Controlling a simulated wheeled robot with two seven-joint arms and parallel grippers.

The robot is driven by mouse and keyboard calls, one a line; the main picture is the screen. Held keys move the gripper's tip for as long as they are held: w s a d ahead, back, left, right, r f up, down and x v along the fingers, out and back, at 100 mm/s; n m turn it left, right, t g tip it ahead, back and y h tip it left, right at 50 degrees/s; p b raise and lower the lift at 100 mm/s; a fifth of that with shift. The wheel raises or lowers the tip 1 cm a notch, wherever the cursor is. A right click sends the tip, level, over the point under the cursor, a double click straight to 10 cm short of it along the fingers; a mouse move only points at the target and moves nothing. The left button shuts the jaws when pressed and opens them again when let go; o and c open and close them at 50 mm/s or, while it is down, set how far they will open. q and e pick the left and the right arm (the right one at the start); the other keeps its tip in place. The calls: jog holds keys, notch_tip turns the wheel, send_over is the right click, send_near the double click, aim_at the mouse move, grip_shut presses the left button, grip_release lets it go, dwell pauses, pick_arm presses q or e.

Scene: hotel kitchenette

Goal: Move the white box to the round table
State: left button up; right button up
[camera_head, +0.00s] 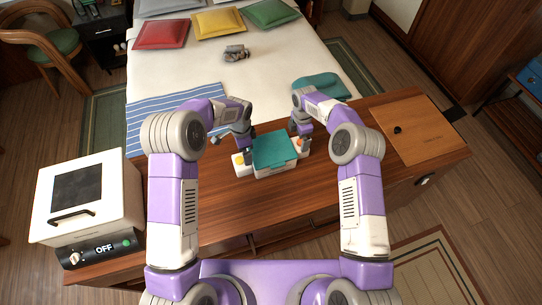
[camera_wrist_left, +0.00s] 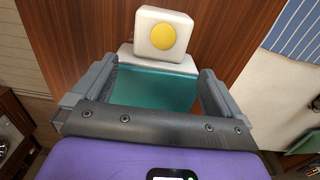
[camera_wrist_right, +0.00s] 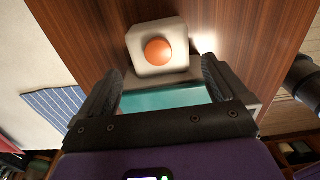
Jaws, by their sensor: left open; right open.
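The white box (camera_head: 262,173) with a teal lid (camera_head: 273,148) stands on the wooden counter in front of me. A white block with a yellow disc (camera_wrist_left: 162,36) is at its left end, and one with an orange disc (camera_wrist_right: 158,50) at its right end. My left gripper (camera_head: 245,151) is open above the left end; in its wrist view, teal lid shows between the fingers. My right gripper (camera_head: 301,141) is open above the right end, also with teal between its fingers in its wrist view. Neither clearly touches the box. I see no round table.
A white appliance marked OFF (camera_head: 88,205) stands at the counter's left end. A wooden board (camera_head: 412,131) with a small black knob lies at the right end. A bed (camera_head: 285,70) with cushions is behind the counter. Bare counter surrounds the box.

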aim_at(298, 142)
pick_arm(q)
notch_tip(298, 142, down, 10)
jog(key=shift+f, duration=0.1)
pick_arm(e)
notch_tip(298, 142, down, 6)
jog(key=shift+f, duration=0.15)
pick_arm(q)
jog(key=shift+c, duration=0.3)
pick_arm(e)
jog(key=shift+c, duration=0.3)
pick_arm(q)
jog(key=c, duration=1.2)
pick_arm(e)
jog(key=c, duration=1.2)
pick_arm(q)
jog(key=shift+c, duration=0.2)
pick_arm(e)
jog(key=shift+c, duration=0.2)
